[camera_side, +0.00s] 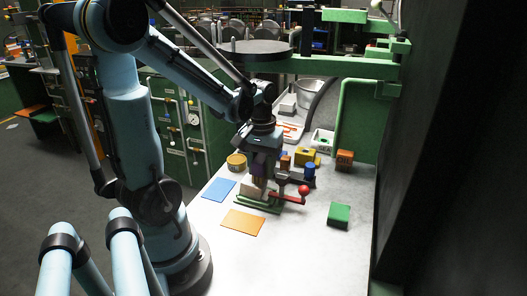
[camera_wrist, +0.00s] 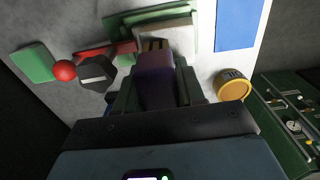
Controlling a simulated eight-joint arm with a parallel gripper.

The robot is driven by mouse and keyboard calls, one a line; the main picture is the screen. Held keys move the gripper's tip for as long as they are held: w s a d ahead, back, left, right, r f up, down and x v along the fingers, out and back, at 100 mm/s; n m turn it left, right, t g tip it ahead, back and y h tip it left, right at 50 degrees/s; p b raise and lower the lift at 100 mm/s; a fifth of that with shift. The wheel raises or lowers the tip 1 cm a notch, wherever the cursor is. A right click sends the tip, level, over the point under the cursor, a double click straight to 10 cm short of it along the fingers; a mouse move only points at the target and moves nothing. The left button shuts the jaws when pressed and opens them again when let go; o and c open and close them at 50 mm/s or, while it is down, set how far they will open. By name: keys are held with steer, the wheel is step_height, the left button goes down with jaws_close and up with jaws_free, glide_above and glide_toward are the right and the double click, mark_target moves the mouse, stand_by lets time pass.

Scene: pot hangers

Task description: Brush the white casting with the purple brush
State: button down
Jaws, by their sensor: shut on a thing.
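My gripper (camera_side: 261,170) points down over the table and is shut on the purple brush (camera_side: 259,169). In the wrist view the purple brush (camera_wrist: 155,78) stands between the fingers, and its tan bristles (camera_wrist: 154,45) point away from me. The white casting (camera_side: 252,193) sits in a green fixture (camera_side: 258,206) with a red lever and ball, below the gripper. The casting (camera_wrist: 180,35) also shows in the wrist view, just beyond the bristles. The bristle end is at or very close to the casting; I cannot tell whether they touch.
A red ball knob (camera_side: 304,190) sticks out right of the fixture. Blue (camera_side: 218,191) and orange (camera_side: 243,222) mats lie flat at left and front. A yellow tin (camera_side: 236,162) and several small blocks stand behind. The front table is clear.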

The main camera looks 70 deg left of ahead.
steer(key=shift+s+d, duration=1.4)
steer(key=shift+w+a, duration=1.6)
steer(key=shift+w, duration=0.05)
steer(key=shift+s+d+f, duration=0.1)
steer(key=shift+s+d, duration=1.6)
steer(key=shift+s, duration=0.05)
steer(key=shift+w+a+r, duration=0.1)
steer(key=shift+w+a, duration=0.15)
steer(key=shift+a, duration=0.6)
steer(key=shift+w+a+r, duration=0.1)
steer(key=shift+w+a, duration=0.15)
steer(key=shift+a, duration=0.6)
steer(key=shift+w+a+r, duration=0.1)
steer(key=shift+w+a, duration=0.15)
steer(key=shift+a, duration=0.6)
steer(key=shift+s+d, duration=1.65)
steer(key=shift+w+a, duration=1.7)
steer(key=shift+a, duration=0.05)
step_height(320, 180, up, 3)
steer(key=shift+s+d, duration=0.1)
steer(key=shift+d, duration=0.05)
steer(key=shift+r, duration=2.7)
